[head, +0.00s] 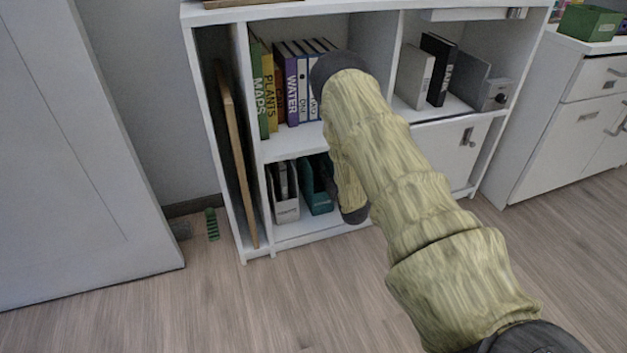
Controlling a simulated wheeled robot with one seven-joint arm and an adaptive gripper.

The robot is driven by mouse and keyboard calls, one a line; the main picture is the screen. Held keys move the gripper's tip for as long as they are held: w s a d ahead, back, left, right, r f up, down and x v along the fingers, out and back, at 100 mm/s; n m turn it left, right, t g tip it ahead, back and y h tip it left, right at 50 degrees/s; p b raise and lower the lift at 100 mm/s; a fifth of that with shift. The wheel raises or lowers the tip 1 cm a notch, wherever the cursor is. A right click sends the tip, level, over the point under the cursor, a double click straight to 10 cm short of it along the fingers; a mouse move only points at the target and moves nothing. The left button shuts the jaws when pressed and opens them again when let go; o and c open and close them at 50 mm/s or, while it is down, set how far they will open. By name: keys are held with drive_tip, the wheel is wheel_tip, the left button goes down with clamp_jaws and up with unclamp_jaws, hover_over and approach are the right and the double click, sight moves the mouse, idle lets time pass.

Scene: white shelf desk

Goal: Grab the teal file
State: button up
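A teal file holder (319,201) stands upright in the lower left compartment of the white shelf desk. A grey-white file holder (285,207) with a dark label stands just left of it. My arm reaches from the lower right to the shelf, bends at a dark elbow and runs down in front of the lower compartment. Its dark lower end is just right of the teal file and covers part of that compartment. My gripper's fingers do not show, hidden behind or beyond the arm. Whether the arm's end touches the teal file cannot be told.
The white shelf desk (219,131) holds a row of books (289,90) above the files and a black binder (440,68) further right. A brown board (238,160) leans in the narrow left slot. A white cabinet (560,130) stands right. The wooden floor in front is clear.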

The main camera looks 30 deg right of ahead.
clamp_jaws()
drive_tip(key=shift+r, duration=0.1)
